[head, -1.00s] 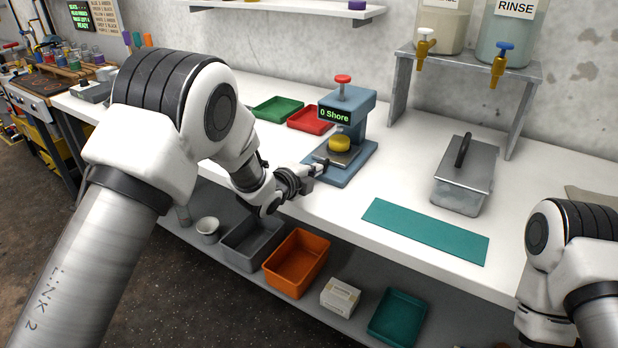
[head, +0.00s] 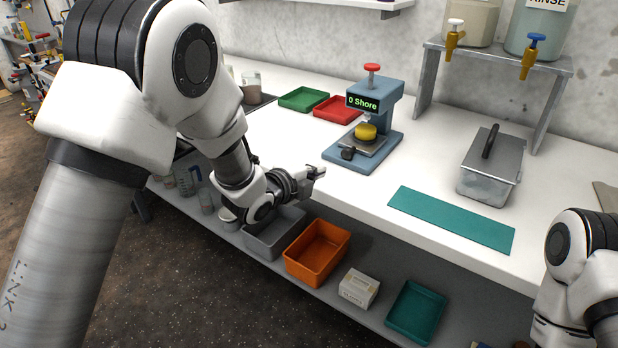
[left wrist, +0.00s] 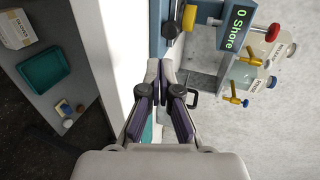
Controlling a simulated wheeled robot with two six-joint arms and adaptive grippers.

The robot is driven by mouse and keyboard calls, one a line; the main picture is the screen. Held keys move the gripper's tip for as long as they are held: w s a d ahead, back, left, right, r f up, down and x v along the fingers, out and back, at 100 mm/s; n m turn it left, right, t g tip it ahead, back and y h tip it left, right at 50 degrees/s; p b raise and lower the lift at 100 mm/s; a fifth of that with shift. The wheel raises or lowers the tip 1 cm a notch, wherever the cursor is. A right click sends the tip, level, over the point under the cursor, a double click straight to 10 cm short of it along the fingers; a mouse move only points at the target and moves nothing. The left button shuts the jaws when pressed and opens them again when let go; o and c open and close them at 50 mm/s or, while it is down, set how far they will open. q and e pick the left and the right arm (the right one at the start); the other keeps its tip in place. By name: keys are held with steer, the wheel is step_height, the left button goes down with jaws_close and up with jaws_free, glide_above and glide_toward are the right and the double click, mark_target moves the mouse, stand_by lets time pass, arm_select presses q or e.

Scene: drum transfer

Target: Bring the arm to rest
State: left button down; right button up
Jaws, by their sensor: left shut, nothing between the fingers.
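My left gripper (head: 318,172) is shut and empty, just off the front edge of the white bench (head: 345,200). It is apart from the blue hardness tester (head: 350,152), which reads "0 Shore" and holds a yellow puck (head: 366,131) on its plate. In the left wrist view the closed fingertips (left wrist: 160,70) meet with nothing visible between them, and part of the tester (left wrist: 222,12) shows beyond. My right arm shows at the lower right, but its gripper is out of view.
A teal mat (head: 450,218) and a lidded metal box (head: 492,168) are on the bench to the right. Green (head: 303,98) and red (head: 338,109) trays lie behind. Grey (head: 274,235) and orange (head: 318,253) bins sit on the lower shelf.

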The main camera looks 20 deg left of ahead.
arm_select(q)
steer(key=s+a+f+n+g+y+p, duration=0.1)
steer(key=s+a+f+n+g+p, duration=0.15)
steer(key=s+f, duration=0.8)
steer(key=s+a+f+n+g+y+p, duration=0.2)
steer(key=s+a+f+n+g, duration=0.15)
steer(key=s+f, duration=0.7)
steer(key=s+a+f+n+g, duration=0.1)
steer(key=s+f+n+g, duration=0.1)
steer(key=s+n, duration=0.3)
steer(key=s+a+f+n+g+y, duration=0.1)
steer(key=s+a+f+n+g, duration=0.1)
steer(key=s+n, duration=0.4)
steer(key=s+a+f+n+g+y+p, duration=0.1)
steer(key=s+f+n+g, duration=0.2)
steer(key=s, duration=0.6)
steer(key=f+n, duration=0.1)
steer(key=n, duration=0.1)
steer(key=shift+s+a+n, duration=0.35)
steer(key=shift+s+n, duration=0.05)
arm_select(e)
steer(key=r, duration=0.5)
steer(key=shift+s+a+r, duration=0.1)
steer(key=shift+s+r, duration=0.15)
steer(key=shift+r, duration=0.15)
